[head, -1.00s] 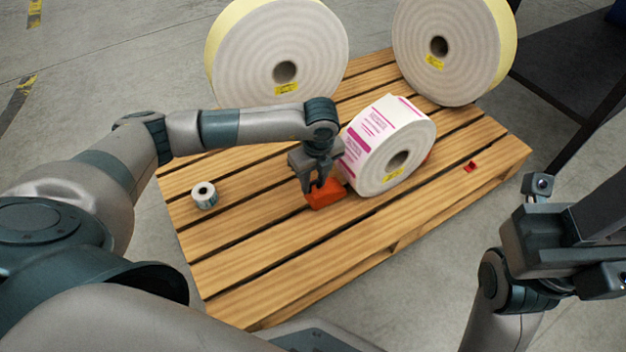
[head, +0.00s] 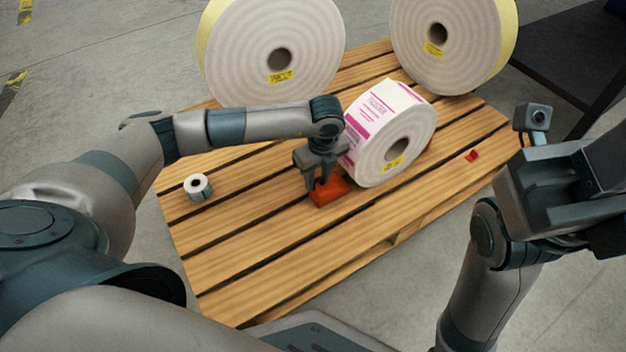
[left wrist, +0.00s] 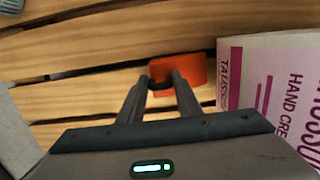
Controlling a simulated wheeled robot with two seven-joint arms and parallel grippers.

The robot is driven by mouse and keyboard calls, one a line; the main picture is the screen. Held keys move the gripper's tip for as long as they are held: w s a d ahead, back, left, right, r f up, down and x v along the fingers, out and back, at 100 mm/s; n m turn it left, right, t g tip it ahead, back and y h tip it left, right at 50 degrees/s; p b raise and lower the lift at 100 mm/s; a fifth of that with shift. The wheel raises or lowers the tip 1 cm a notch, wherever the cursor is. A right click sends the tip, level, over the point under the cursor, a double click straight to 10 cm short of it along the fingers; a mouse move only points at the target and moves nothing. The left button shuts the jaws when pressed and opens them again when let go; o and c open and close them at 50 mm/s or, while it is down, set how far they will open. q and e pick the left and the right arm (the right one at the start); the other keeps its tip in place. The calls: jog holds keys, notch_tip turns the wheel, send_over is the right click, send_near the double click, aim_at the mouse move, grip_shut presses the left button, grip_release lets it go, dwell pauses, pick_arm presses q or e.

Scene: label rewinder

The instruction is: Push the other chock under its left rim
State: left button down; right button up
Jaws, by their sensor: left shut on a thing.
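The printed label roll (head: 396,150), white with pink print, stands on its edge on the wooden pallet (head: 270,255). An orange chock (head: 330,195) lies on the slats at the roll's lower left. My left gripper (head: 318,184) points down and is shut on this chock. In the left wrist view, the fingers (left wrist: 160,82) meet at the near left part of the chock (left wrist: 182,68). A narrow strip of wood shows there between the chock and the roll (left wrist: 268,75). A red sliver (head: 428,147) shows at the roll's right side, mostly hidden. My right arm is at the right; its fingers are unclear.
Two large white rolls (head: 278,90) and (head: 436,62) stand at the pallet's back. A small roll (head: 198,186) stands at the left. A small red piece (head: 472,156) lies on the right slats. The pallet's front slats are clear.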

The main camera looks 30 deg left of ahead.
pick_arm(q)
jog(key=shift+w+d, duration=0.5)
jog(key=shift+w, duration=0.3)
jog(key=c, duration=1.2)
grip_release()
